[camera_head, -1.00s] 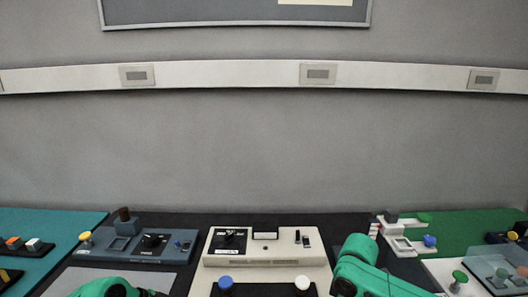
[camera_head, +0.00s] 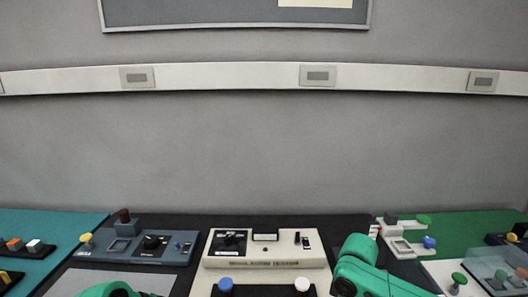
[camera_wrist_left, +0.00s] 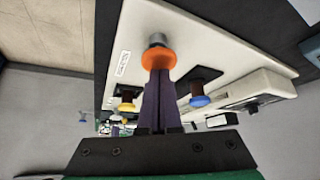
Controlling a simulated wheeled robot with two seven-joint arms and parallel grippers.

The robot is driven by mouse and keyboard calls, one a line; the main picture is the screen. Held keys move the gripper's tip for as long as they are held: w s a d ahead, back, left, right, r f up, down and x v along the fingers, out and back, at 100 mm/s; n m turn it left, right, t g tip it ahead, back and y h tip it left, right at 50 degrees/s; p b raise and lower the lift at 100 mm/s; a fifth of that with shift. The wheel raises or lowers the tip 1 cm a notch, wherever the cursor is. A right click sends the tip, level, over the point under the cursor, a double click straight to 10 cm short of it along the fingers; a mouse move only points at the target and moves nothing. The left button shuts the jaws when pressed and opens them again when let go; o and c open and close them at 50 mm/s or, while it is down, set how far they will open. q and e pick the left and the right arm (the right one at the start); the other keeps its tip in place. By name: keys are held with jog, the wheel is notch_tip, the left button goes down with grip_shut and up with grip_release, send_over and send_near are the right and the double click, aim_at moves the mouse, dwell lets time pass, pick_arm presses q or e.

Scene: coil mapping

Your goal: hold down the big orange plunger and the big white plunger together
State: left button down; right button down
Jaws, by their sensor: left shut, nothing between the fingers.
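The big orange plunger (camera_wrist_left: 158,57) shows in the left wrist view, an orange cap on a grey shaft on a cream panel. My left gripper (camera_wrist_left: 158,76) is shut and empty, its fingertips right at the orange cap and overlapping its edge. I cannot tell whether they touch or press it. In the head view a white plunger (camera_head: 302,284) stands at the front right of the cream console (camera_head: 315,259). The orange plunger does not show there. My right arm (camera_head: 365,265) reaches in beside the console, and its gripper is out of frame.
A blue plunger (camera_head: 225,285) stands at the console's front left; a blue one (camera_wrist_left: 200,101) and a yellow one (camera_wrist_left: 127,107) show in the wrist view. A dark blue box (camera_head: 140,247) with a yellow knob stands left. Small orange and white buttons (camera_head: 33,246) lie far left.

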pick_arm(q)
jog(key=shift+r, duration=0.1)
pick_arm(e)
jog(key=shift+r, duration=0.25)
jog(key=shift+f, duration=1.6)
pick_arm(q)
jog(key=shift+r, duration=0.15)
pick_arm(e)
jog(key=shift+r, duration=0.1)
pick_arm(q)
jog(key=shift+r+p, duration=0.35)
jog(key=shift+p, duration=0.25)
pick_arm(e)
jog(key=shift+r, duration=0.15)
pick_arm(q)
jog(key=shift+r+p, duration=0.25)
jog(key=shift+p, duration=0.05)
jog(key=shift+f, duration=0.1)
dwell(0.6)
jog(key=shift+f, duration=1.35)
pick_arm(e)
jog(key=shift+f, duration=0.75)
jog(key=shift+s+f, duration=0.15)
jog(key=shift+s, duration=0.05)
dwell(0.4)
